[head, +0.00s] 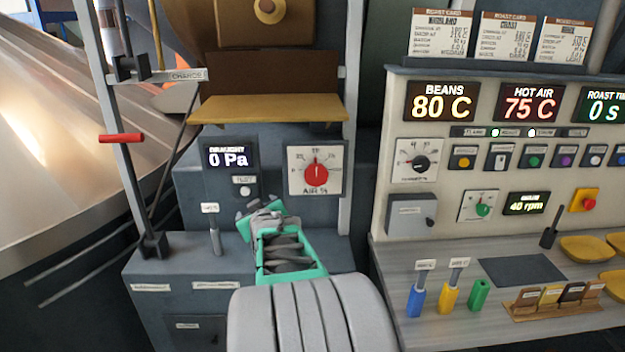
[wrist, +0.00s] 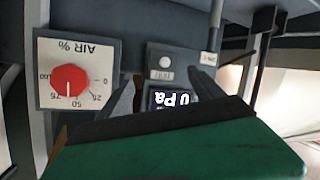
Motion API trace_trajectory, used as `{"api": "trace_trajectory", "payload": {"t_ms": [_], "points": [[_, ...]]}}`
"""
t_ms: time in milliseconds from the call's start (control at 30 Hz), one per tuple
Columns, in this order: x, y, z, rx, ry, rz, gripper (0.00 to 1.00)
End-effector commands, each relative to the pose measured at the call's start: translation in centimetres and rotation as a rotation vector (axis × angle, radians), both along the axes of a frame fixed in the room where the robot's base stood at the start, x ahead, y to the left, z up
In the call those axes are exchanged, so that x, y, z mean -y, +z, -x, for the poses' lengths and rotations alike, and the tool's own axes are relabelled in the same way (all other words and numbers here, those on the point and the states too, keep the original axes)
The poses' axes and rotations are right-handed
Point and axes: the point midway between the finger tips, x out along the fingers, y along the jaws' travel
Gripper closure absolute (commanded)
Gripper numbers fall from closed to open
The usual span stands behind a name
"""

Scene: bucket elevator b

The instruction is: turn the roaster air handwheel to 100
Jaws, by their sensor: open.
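The air handwheel is a red round knob (head: 316,173) on a square white plate marked AIR %, on the grey roaster panel. In the wrist view the red knob (wrist: 70,79) appears upside down at the left, with 0, 25, 50, 75 and 100 around it. Its white mark points near the middle of the scale, around 50; the exact value is hard to tell. My gripper (head: 259,208) is open and empty, left of and lower than the knob, apart from it. In the wrist view my fingers (wrist: 165,88) point toward the draught display.
The draught display (head: 229,157) reads 0 Pa, with a white button (head: 243,190) below it. A small upright lever (head: 214,235) stands left of my gripper. A yellow shelf (head: 268,108) juts out above the knob. The control console (head: 470,180) stands at right.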

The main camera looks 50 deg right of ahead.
Motion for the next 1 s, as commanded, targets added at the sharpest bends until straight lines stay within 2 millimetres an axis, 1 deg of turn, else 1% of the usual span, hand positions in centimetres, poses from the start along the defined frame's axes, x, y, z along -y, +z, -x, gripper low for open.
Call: {"api": "trace_trajectory", "payload": {"t_ms": [33,100,133,200,267,333,600,700,800,1000], "points": [[5.6,-0.2,1.9,0.05,-0.081,0.08,0.19],[10.7,0.9,4.3,0.11,-0.159,0.192,0.14],[12.2,1.3,5.2,0.127,-0.184,0.228,0.14],[14.3,2.0,6.7,0.153,-0.222,0.286,0.14],[15.2,2.3,7.0,0.162,-0.236,0.308,0.14],[15.8,2.6,6.6,0.166,-0.237,0.315,0.14],[19.3,2.7,3.2,0.166,-0.232,0.312,0.14],[20.2,2.6,2.4,0.165,-0.233,0.311,0.14],[20.7,2.5,2.1,0.166,-0.233,0.312,0.14],[20.7,2.5,2.0,0.167,-0.233,0.313,0.14]]}}
